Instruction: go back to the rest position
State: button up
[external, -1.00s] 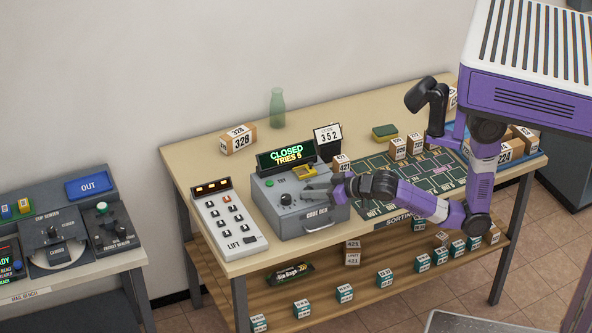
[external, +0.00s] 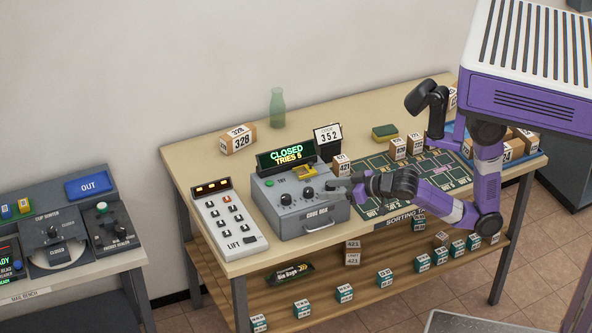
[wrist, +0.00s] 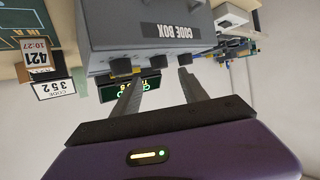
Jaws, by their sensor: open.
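My gripper (external: 341,190) is at the right side of the grey code box (external: 290,220), near its knobs, with nothing seen between its fingers. In the wrist view the two fingers (wrist: 157,95) are apart and point toward the code box (wrist: 130,32), which looks upside down there. Two dark knobs show on the box's top in the external view, and its display (external: 286,154) reads CLOSED, TRIES 5. My purple arm reaches in from the right, over the front edge of the table. Whether a finger touches the box cannot be told.
The table (external: 190,170) holds a white keypad (external: 229,222) left of the box, a code card (external: 328,135) reading 352, a boxed parcel (external: 238,140), a green bottle (external: 277,107), a sponge (external: 384,131) and a sorting mat (external: 435,176). Several small boxes stand on the lower shelf (external: 320,290).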

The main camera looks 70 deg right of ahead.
jog(key=shift+s+r, duration=0.25)
jog(key=shift+s, duration=0.3)
jog(key=s+a+r+n+t+y, duration=0.3)
jog(key=a+n+y, duration=0.1)
jog(key=n+y, duration=0.1)
jog(key=s+d+f+m+h, duration=0.1)
jog(key=s+d+f, duration=0.1)
jog(key=s+d, duration=0.2)
jog(key=s+d+f+m+g+h, duration=0.1)
jog(key=s+d+f, duration=0.2)
jog(key=s, duration=0.7)
jog(key=s+d+f+m+h, duration=0.1)
jog(key=s+d+f+m, duration=0.1)
jog(key=s+d, duration=0.4)
jog(key=shift+s+d+f+g+h, duration=0.15)
jog(key=shift+s+f+g+h, duration=0.25)
jog(key=shift+s, duration=0.65)
jog(key=shift+f, duration=0.1)
dwell(1.2)
